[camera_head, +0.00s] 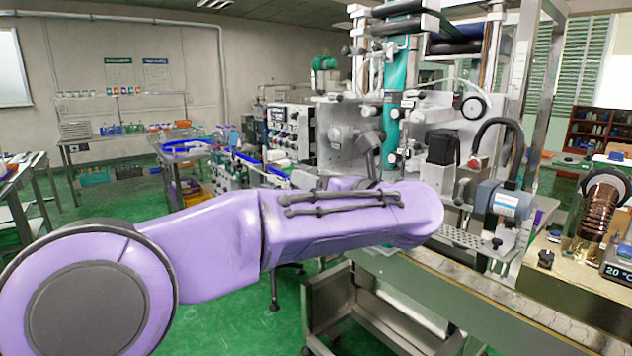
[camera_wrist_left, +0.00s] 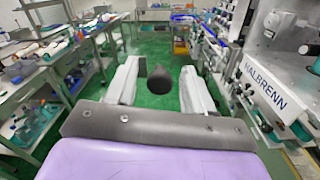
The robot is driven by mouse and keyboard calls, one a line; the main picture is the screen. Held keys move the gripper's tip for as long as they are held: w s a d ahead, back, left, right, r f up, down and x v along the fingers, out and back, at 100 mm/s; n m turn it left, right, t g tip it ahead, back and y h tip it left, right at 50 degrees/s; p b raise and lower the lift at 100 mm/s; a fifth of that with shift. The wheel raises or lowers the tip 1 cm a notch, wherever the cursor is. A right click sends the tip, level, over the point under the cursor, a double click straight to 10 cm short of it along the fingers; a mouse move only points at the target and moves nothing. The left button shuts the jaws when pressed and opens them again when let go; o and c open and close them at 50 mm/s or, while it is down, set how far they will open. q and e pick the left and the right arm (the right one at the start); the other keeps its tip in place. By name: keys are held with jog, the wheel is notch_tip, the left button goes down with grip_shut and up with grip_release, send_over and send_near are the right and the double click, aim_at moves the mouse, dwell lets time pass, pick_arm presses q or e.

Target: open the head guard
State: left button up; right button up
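The sleeve applicator (camera_head: 395,110) stands at centre right in the head view, with a teal column and metal plates. I cannot single out its head guard with certainty. Its panel marked HALBRENN (camera_wrist_left: 268,88) shows at the right of the left wrist view. My left arm reaches across the head view in front of the machine, and its gripper is mostly hidden there. In the left wrist view my left gripper (camera_wrist_left: 160,68) has its two fingers apart. My right gripper is not in view.
A conveyor (camera_head: 480,290) runs along the machine's front to the lower right. A brown coil (camera_head: 598,205) and a temperature display (camera_head: 616,272) stand at the right. Shelving (camera_wrist_left: 85,75) lines the left of the wrist view. Green floor lies open between.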

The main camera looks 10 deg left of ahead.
pick_arm(q)
jog(key=shift+f, duration=0.1)
jog(key=b+v, duration=0.2)
jog(key=v, duration=0.5)
jog(key=shift+d, duration=0.25)
jog(key=shift+s, duration=0.15)
